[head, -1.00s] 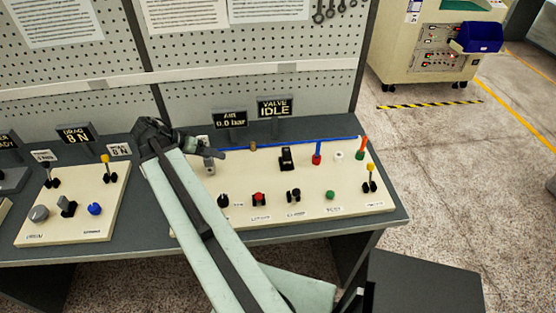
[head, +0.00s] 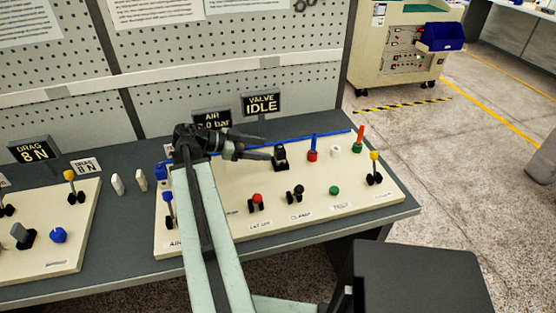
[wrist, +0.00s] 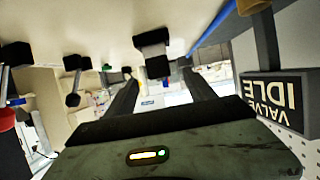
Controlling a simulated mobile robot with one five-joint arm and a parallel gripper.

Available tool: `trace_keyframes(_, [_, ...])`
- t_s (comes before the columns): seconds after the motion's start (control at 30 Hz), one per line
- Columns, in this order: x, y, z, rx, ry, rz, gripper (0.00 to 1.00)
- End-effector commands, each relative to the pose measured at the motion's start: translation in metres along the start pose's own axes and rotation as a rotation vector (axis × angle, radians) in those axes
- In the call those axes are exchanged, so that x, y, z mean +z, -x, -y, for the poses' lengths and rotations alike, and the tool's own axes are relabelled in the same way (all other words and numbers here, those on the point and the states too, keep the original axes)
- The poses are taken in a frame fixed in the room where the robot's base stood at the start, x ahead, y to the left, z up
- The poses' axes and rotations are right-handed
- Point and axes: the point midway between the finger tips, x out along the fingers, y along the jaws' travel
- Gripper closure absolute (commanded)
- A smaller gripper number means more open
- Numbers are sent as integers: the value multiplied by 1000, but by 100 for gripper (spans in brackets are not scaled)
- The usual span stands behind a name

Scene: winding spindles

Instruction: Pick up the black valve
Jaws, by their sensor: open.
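The black valve (head: 280,157) stands on the cream panel (head: 232,222), in front of the VALVE IDLE sign (head: 261,104). My gripper (head: 268,149) reaches in from the left, with its fingertips close beside the valve. In the wrist view the black valve (wrist: 152,42) appears above and between the two finger tips. My gripper (wrist: 160,88) is open there, with nothing held between its fingers. I cannot tell whether a finger touches the valve.
A blue rod (head: 312,139) runs along the panel's back edge. A blue-and-red post (head: 312,149), a white knob (head: 335,151) and an orange-and-green post (head: 359,137) stand to the right. A red button (head: 257,198) and black lever (head: 296,193) are in front.

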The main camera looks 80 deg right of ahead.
Motion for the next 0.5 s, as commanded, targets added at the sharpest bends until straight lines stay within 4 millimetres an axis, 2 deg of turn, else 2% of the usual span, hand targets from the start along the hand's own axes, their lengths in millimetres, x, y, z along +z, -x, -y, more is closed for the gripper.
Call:
trace_keyframes(0.13, [2, -20, -1, 1, 0, 0, 36])
trace_keyframes(0.37, [1, -32, -2, 0, 1, 1, 36])
trace_keyframes(0.5, [2, -57, -4, 1, 0, 1, 36])
